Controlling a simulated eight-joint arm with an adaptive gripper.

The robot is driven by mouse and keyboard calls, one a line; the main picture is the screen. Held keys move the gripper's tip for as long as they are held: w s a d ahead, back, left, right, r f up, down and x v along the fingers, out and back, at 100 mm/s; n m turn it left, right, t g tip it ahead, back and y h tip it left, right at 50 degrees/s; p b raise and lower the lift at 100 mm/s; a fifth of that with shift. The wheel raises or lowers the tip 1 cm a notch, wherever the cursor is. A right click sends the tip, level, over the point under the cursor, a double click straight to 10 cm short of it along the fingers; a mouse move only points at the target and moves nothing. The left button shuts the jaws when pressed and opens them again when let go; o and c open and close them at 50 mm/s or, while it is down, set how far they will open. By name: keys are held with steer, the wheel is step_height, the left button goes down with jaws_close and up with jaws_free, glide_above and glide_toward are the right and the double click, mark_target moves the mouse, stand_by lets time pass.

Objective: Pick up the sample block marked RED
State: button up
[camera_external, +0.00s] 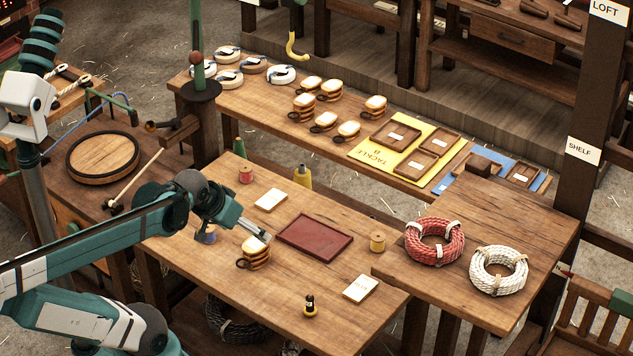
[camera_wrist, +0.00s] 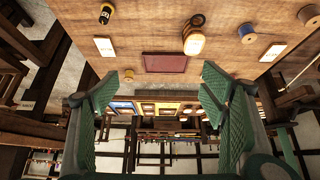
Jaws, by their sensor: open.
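A pale wooden block (camera_external: 256,254) with brown bands and a dark ring stands on the front table, left of the dark red tray (camera_external: 315,237). No RED mark can be read on it. The block also shows in the wrist view (camera_wrist: 194,42), beyond the fingertips. My gripper (camera_external: 262,234) is just above and behind it in the external view. In the wrist view my gripper (camera_wrist: 163,80) has its green fingers wide apart with nothing between them. Several similar blocks (camera_external: 330,90) stand on the back bench; their marks are unreadable too.
Near the tray are a yellow spool (camera_external: 377,242), a red spool (camera_external: 246,174), a blue spool (camera_external: 207,234), a small dark bottle (camera_external: 310,306) and two cards (camera_external: 270,200) (camera_external: 361,288). Red (camera_external: 434,241) and white (camera_external: 499,270) rope coils lie to the right.

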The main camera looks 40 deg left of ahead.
steer(key=shift+o, duration=0.3)
steer(key=w+a+n+g+y+p, duration=0.1)
steer(key=w+a+n+g+p, duration=0.25)
steer(key=w+a+n, duration=1.15)
steer(key=shift+w+a+f+n+g+h+p, duration=0.25)
steer(key=shift+w+a+f+n+g, duration=0.8)
steer(key=shift+a+f, duration=3.2)
steer(key=shift+w+a+f+n+g+h+p, duration=0.3)
steer(key=shift+w+a+f, duration=1.65)
steer(key=shift+a, duration=4.4)
steer(key=shift+w+a+f+n+g+y+p, duration=0.1)
steer(key=shift+w+a+f+n+g+p, duration=0.85)
steer(key=shift+a+f, duration=3.35)
steer(key=shift+w+a+r+t+b, duration=0.2)
steer(key=shift+a+r+t+b, duration=0.1)
steer(key=shift+a+r, duration=0.2)
steer(key=shift+w+a+r+t+b, duration=0.15)
steer(key=shift+a+r+b, duration=0.15)
steer(key=shift+a+r, duration=0.2)
steer(key=shift+f, duration=1.25)
